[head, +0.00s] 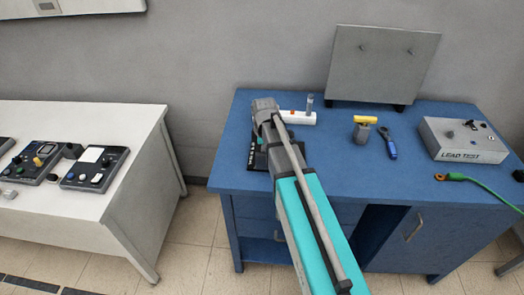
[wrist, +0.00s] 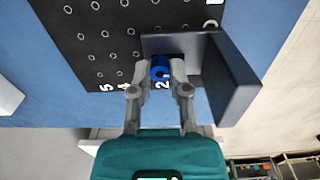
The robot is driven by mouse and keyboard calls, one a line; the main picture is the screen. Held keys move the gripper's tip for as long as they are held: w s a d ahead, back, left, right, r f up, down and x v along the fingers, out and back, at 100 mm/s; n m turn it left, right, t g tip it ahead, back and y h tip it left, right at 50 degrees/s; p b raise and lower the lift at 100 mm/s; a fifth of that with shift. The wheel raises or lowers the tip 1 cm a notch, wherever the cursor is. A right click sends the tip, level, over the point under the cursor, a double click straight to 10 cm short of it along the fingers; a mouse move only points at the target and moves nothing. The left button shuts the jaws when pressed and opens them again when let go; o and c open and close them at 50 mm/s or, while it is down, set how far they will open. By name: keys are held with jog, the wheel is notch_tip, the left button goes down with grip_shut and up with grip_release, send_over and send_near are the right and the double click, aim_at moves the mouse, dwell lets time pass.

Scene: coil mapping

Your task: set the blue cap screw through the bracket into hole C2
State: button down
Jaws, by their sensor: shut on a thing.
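The blue cap screw (wrist: 160,68) shows in the wrist view between the two fingertips of my gripper (wrist: 160,75), which is shut on it. The screw head is over the flat part of the dark grey bracket (wrist: 228,75), whose upright wall stands to the right. The bracket lies over the black hole plate (wrist: 97,35), near the printed numbers along its lower edge. The bracket hides the holes under it, and I cannot tell how deep the screw sits. In the head view my arm covers most of the plate (head: 258,158) and hides the screw.
A grey panel (head: 380,62) stands behind.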

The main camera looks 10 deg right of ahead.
jog(key=shift+m, duration=0.7)
jog(key=c, duration=0.5)
grip_release()
jog(key=shift+r, duration=0.1)
